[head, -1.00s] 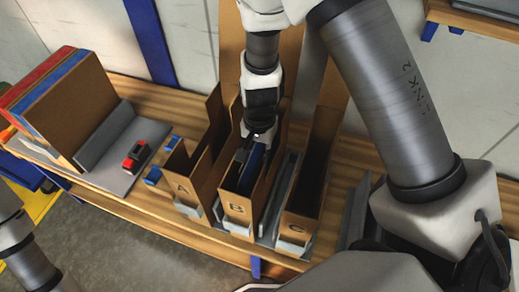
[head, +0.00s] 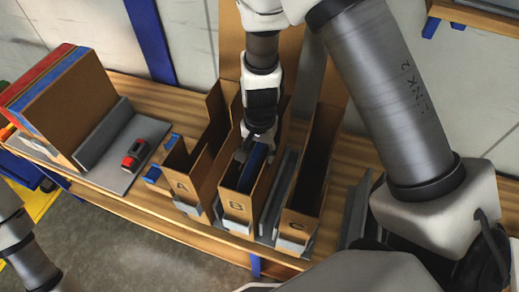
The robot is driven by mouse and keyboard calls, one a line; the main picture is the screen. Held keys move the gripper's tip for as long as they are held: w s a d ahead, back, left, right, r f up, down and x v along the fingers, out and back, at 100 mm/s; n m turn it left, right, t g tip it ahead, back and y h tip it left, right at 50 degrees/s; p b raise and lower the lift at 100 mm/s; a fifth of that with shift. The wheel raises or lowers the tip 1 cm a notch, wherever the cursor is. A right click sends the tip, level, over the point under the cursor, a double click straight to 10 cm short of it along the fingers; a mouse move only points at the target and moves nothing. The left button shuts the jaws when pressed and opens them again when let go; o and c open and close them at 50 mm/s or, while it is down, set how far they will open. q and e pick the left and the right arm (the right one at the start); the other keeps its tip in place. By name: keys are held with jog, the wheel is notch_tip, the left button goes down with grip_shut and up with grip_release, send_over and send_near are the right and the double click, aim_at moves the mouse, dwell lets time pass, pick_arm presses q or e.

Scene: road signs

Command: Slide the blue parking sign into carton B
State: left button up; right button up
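The blue parking sign (head: 255,164) stands on edge inside carton B (head: 237,205), the middle of three tall brown cartons; only its upper part shows above the carton's low front wall. My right gripper (head: 257,150) points down into the top of carton B. Its dark fingers look spread apart, one on each side of the sign's upper edge. The far part of the sign is hidden behind the gripper. My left gripper is out of view; only part of my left arm shows at the lower left edge.
Left on the wooden bench are a red-and-black object (head: 134,154) on a grey plate and a stack of red, blue and brown panels (head: 70,100).

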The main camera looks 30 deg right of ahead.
notch_tip(320, 180, up, 12)
dwell(0.4)
jog(key=shift+f, duration=0.1)
dwell(0.4)
